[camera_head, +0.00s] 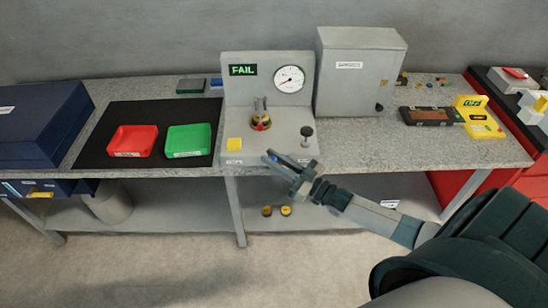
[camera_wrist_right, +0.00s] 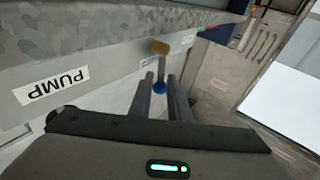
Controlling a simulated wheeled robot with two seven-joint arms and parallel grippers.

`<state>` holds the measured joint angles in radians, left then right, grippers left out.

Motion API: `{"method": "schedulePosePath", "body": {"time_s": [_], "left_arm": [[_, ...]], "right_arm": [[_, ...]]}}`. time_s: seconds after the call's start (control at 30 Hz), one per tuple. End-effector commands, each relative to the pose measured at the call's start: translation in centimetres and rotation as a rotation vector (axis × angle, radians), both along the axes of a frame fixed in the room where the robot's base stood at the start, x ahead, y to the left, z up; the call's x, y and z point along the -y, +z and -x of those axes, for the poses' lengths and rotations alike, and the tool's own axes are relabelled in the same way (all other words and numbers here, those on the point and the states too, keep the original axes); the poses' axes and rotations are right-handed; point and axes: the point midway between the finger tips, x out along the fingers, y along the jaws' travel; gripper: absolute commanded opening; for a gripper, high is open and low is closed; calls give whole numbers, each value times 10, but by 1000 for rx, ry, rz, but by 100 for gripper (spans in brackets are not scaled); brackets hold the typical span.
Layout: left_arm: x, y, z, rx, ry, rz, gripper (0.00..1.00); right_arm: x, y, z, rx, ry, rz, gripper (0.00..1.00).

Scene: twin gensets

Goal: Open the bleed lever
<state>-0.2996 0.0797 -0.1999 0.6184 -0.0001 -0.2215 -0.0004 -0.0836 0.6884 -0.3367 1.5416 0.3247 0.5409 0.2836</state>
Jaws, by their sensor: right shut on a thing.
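The bleed lever (camera_wrist_right: 160,75) shows in the right wrist view as a thin stem with a blue ball end, below a brass-coloured fitting (camera_wrist_right: 160,47) on the front of the grey test unit. My right gripper (camera_wrist_right: 160,95) has its two fingers on either side of the blue end and is shut on it. In the head view my right gripper (camera_head: 272,158) is at the front edge of the test unit (camera_head: 238,105), with a bit of blue at its fingertips. The lever is mostly hidden there. My left gripper is not in view.
The test unit has a display (camera_head: 243,70) reading FAIL, a gauge (camera_head: 289,79), a yellow block (camera_head: 234,144) and a black-knobbed handle (camera_head: 307,132). A PUMP label (camera_wrist_right: 52,88) is left of the lever. Red (camera_head: 133,141) and green (camera_head: 188,140) trays stand left; a grey cabinet (camera_head: 358,75) stands right.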

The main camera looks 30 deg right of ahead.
Motion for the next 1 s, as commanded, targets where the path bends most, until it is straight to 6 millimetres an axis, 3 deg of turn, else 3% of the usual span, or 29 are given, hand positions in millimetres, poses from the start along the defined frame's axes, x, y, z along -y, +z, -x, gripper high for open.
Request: {"method": "schedulePosePath", "body": {"time_s": [0.1,0.13,0.17,0.67,0.9,1.0], "left_arm": [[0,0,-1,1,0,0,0],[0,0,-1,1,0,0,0],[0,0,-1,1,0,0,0],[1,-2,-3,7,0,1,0],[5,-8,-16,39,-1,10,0],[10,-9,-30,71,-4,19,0]], "right_arm": [[0,0,0,0,0,0,0],[0,0,0,0,0,0,21],[0,0,0,0,0,0,24],[3,-3,7,0,0,0,24],[13,-10,31,-3,0,1,24],[20,-14,45,-3,0,1,24]]}}
